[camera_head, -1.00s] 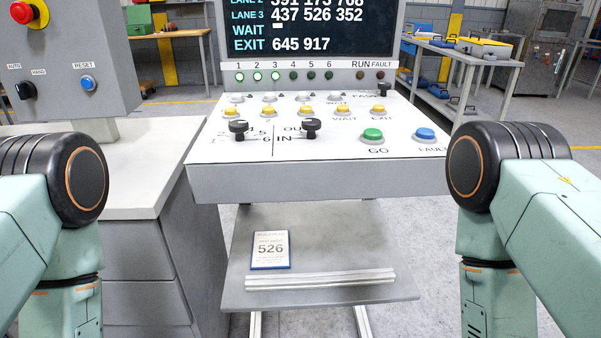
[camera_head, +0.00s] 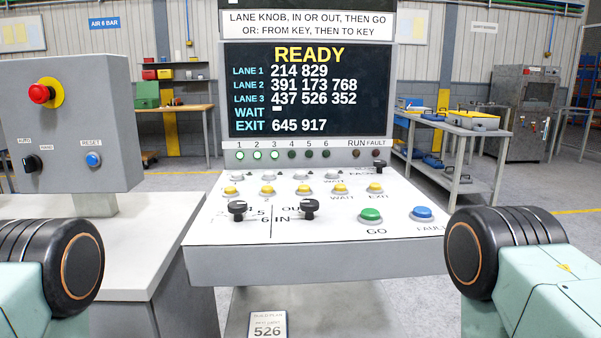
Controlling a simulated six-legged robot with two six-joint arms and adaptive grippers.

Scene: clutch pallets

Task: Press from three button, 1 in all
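The sloping white control panel (camera_head: 225,245) stands in front of me. It has a back row of white buttons (camera_head: 302,175) and a row of yellow buttons (camera_head: 304,190) nearer me. The third button of each row is in plain view, but the row labels are too small to read, so I cannot tell which row is the from row. The screen (camera_head: 307,90) above reads READY, with lane 3 listing 437 526 352. Only my arm links show at the left and right edges. Neither gripper is in view, and nothing touches the panel.
Two black knobs (camera_head: 309,208), a green GO button (camera_head: 370,215) and a blue FAULT button (camera_head: 422,213) sit along the panel's front. A grey box with a red stop button (camera_head: 41,94) stands at left. A card reading 526 (camera_head: 267,325) lies on the shelf below.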

